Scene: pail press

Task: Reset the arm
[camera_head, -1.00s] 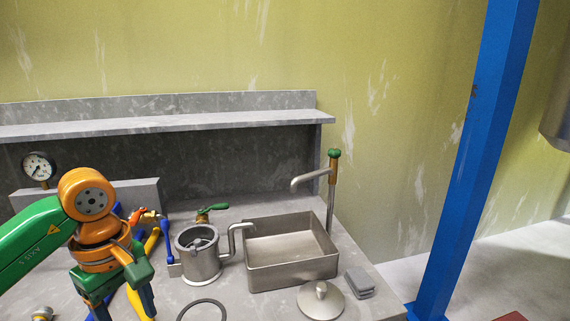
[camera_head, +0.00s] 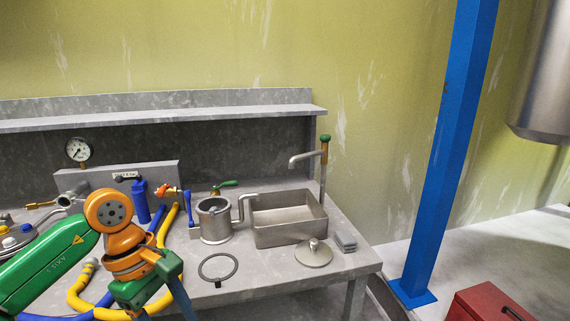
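My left arm comes in from the lower left, with green and orange links. Its gripper (camera_head: 160,292) is at the bottom, over the front edge of the bench (camera_head: 270,277). Its two fingers, green with blue, stand apart with nothing seen between them. The lower ends are near or beyond the picture's bottom edge. My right gripper is not in view.
On the bench are a metal pot (camera_head: 214,226), a square basin (camera_head: 290,236) under a tap (camera_head: 323,160), a round lid (camera_head: 314,255), a black ring (camera_head: 218,267) and a yellow hose (camera_head: 78,292). A blue post (camera_head: 440,170) and red box (camera_head: 490,305) stand right.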

